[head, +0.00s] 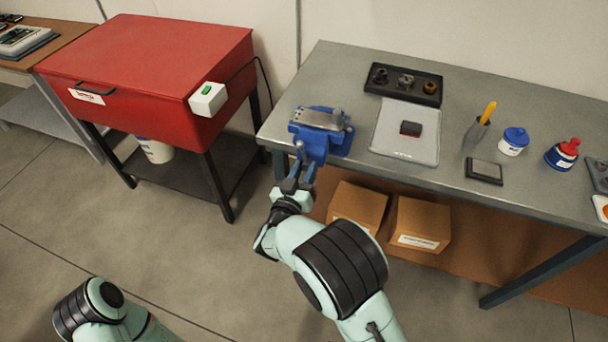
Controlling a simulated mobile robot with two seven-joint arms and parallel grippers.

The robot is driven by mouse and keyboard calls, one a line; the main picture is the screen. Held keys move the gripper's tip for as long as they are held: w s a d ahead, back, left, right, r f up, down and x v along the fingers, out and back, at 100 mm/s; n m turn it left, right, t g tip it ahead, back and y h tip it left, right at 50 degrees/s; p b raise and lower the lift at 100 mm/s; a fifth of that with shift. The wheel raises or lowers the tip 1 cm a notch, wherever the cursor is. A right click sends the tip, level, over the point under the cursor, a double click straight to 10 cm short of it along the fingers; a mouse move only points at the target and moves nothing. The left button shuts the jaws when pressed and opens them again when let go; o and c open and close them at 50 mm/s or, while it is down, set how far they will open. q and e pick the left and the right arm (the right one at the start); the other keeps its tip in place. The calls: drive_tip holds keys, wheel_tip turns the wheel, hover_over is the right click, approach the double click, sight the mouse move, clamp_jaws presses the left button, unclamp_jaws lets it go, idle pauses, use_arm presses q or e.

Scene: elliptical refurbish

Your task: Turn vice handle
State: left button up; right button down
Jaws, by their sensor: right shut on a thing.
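A blue vice (321,138) is mounted at the left front corner of the grey workbench (345,68). A flat grey metal piece (318,118) lies across its top, at the jaws. The vice handle is at the front of the vice and is mostly hidden by my gripper. My right gripper (300,166) reaches up to the front of the vice, below the bench top's edge, and is shut on the handle. My left arm shows at the bottom left, but its gripper is out of the picture.
Cardboard boxes (420,223) sit below. A red cabinet (165,70) stands left.

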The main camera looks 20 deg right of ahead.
drive_tip(key=shift+f+m+b, duration=0.15)
drive_tip(key=shift+m+b, duration=0.5)
drive_tip(key=shift+m, duration=0.35)
drive_tip(key=m+b, duration=0.2)
drive_tip(key=shift+d+m, duration=0.1)
drive_tip(key=shift+m, duration=0.3)
use_arm(q)
wheel_tip(320, 180, down, 7)
drive_tip(key=w+t+b, duration=0.1)
drive_tip(key=w+b, duration=0.1)
drive_tip(key=b, duration=0.3)
drive_tip(key=shift+w+a+f, duration=0.2)
drive_tip(key=shift+w, duration=0.15)
use_arm(e)
drive_tip(key=shift+r+m, duration=0.2)
drive_tip(key=shift+m, duration=3.1)
drive_tip(key=c, duration=0.8)
unclamp_jaws()
drive_tip(key=shift+d, duration=0.1)
